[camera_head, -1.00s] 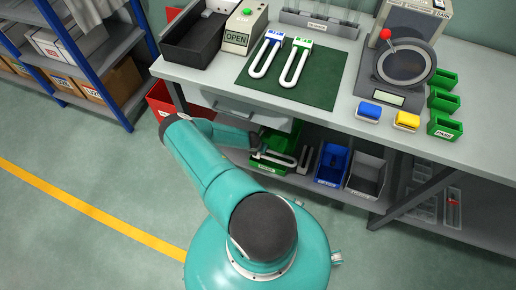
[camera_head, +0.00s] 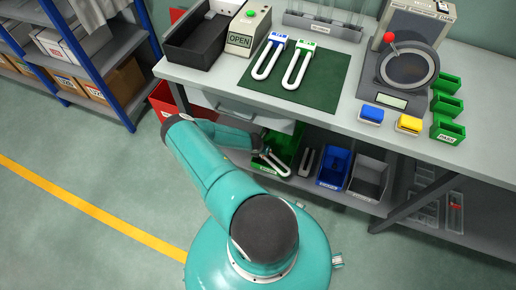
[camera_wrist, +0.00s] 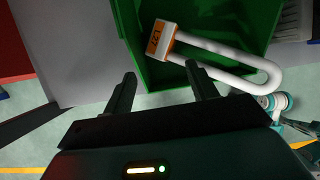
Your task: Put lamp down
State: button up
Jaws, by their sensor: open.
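A U-shaped white lamp (camera_wrist: 225,55) with an orange-labelled base marked L27 (camera_wrist: 162,40) rests in a green bin (camera_wrist: 150,75) in the wrist view. Its base is inside the bin and its curved end reaches across the rim. In the head view, the lamp (camera_head: 277,166) lies slanted at the front of the green bin (camera_head: 286,142) on the lower shelf. My gripper (camera_wrist: 160,70) is open and empty, its fingertips at the bin's near edge, apart from the lamp's base. In the head view, my arm partly hides the gripper and bin.
Blue (camera_head: 334,168) and grey (camera_head: 368,178) bins stand right of the green bin. The bench top (camera_head: 330,125) overhangs the shelf. A red bin (camera_head: 170,102) stands at the left. Two lamps lie on the green mat (camera_head: 318,94).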

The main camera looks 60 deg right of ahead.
jog(key=v, duration=1.2)
